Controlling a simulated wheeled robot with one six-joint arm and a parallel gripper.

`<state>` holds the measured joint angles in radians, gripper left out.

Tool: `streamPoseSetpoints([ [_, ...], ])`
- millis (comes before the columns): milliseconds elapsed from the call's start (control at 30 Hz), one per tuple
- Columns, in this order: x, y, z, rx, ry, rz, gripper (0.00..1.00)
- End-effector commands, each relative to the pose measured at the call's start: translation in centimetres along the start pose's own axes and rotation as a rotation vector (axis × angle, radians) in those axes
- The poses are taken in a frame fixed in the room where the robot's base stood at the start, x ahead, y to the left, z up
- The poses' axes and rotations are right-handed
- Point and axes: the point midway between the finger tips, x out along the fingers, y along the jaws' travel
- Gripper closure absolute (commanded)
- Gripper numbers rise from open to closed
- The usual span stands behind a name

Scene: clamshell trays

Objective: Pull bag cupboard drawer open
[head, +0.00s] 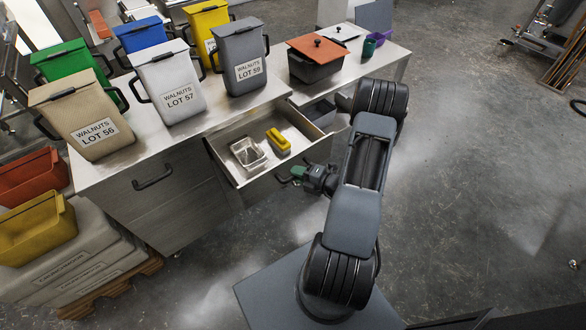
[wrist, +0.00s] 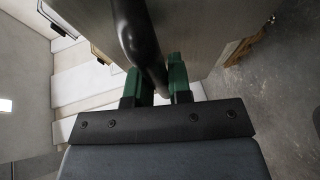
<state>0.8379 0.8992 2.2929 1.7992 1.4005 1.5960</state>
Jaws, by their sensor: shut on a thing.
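The drawer (head: 258,181) stands pulled out from the steel cupboard (head: 185,192) in the head view. Its open top shows a metal tin (head: 247,154) and a yellow item with a dark top (head: 278,142) inside. My gripper (head: 299,173) is at the drawer's front face. In the wrist view the green fingers (wrist: 160,80) are on either side of the dark bar handle (wrist: 139,38), shut on it. Much of the handle is hidden by my gripper in the head view.
Several lidded bins, such as the grey one (head: 240,55), stand on the cupboard top. A dark pot with an orange lid (head: 316,57) is to their right. Stacked sacks on a pallet (head: 80,265) stand at the left.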

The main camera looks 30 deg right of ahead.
Motion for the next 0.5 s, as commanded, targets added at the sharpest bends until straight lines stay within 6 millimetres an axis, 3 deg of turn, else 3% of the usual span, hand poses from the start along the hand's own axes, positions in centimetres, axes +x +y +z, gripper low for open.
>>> streamPoseSetpoints([
  [500, -0.85, -0.21, -0.28, 0.003, 0.002, 0.000, 1.00],
])
